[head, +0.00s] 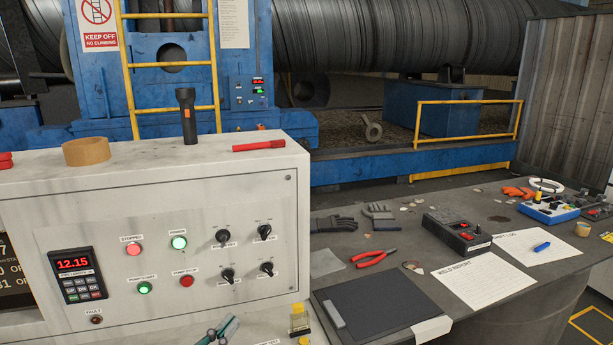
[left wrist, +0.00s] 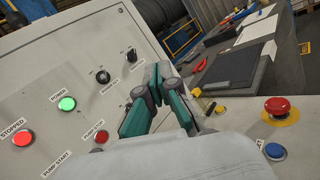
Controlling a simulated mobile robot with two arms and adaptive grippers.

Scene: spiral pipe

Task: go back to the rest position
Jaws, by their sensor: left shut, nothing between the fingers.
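My left gripper (head: 222,328) shows only in part at the bottom edge of the head view, in front of the lower part of the white control cabinet (head: 150,210). In the left wrist view its green and grey fingers (left wrist: 160,74) are together with nothing between them. They cover part of the panel behind them. The fingers point toward the panel's right side, near its knobs (left wrist: 103,76). I cannot tell whether they touch the panel. My right gripper is in neither view.
The cabinet has a lit green button (head: 179,243), a red stopped light (head: 134,249) and a display (head: 77,275). A red emergency button (left wrist: 277,106) is on the ledge. A flashlight (head: 188,117) and tape roll (head: 86,152) stand on top. The grey table (head: 400,265) holds tools and papers.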

